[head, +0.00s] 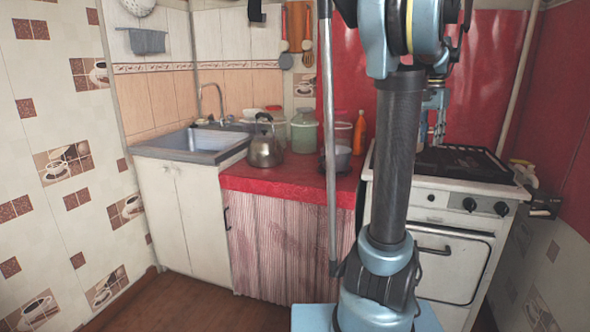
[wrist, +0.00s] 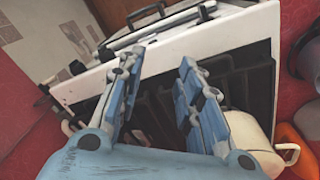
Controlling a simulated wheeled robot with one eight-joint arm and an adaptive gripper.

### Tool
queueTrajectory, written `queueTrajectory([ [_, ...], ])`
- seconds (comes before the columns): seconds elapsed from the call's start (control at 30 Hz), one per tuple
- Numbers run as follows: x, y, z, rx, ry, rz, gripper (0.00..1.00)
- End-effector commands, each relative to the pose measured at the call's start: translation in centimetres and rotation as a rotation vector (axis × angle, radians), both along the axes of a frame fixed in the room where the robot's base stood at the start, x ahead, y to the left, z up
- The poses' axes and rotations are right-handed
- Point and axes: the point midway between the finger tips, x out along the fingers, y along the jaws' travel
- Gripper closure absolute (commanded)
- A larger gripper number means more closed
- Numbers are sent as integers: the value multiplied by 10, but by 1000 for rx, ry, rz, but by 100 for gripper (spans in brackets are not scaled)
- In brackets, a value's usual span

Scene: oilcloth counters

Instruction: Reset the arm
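My arm stands upright in front of the counter and stove in the head view, its upper part cut off by the top edge. My gripper (head: 432,132) hangs over the stove (head: 455,160), partly hidden behind my own arm. In the wrist view my gripper (wrist: 160,72) has its two blue-grey fingers well apart, with nothing between them. The dark stove top (wrist: 238,72) with its white rim lies beyond the fingers. A cream pot or mug (wrist: 250,138) is beside the right finger, partly covered by it; I cannot tell whether they touch.
A metal kettle (head: 265,149), a glass jar (head: 304,132) and an orange bottle (head: 360,132) stand on the red counter (head: 285,184). A sink (head: 205,141) is at left. Utensils hang on the back wall. The floor (head: 180,300) at front left is clear.

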Motion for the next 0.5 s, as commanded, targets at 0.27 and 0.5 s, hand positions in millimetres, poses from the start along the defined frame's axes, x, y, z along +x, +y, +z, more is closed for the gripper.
queueTrajectory([
  [0.27, -42, 90, -42, -5, -37, 238, 67],
  [0.5, -85, 151, -89, -10, -68, 439, 67],
])
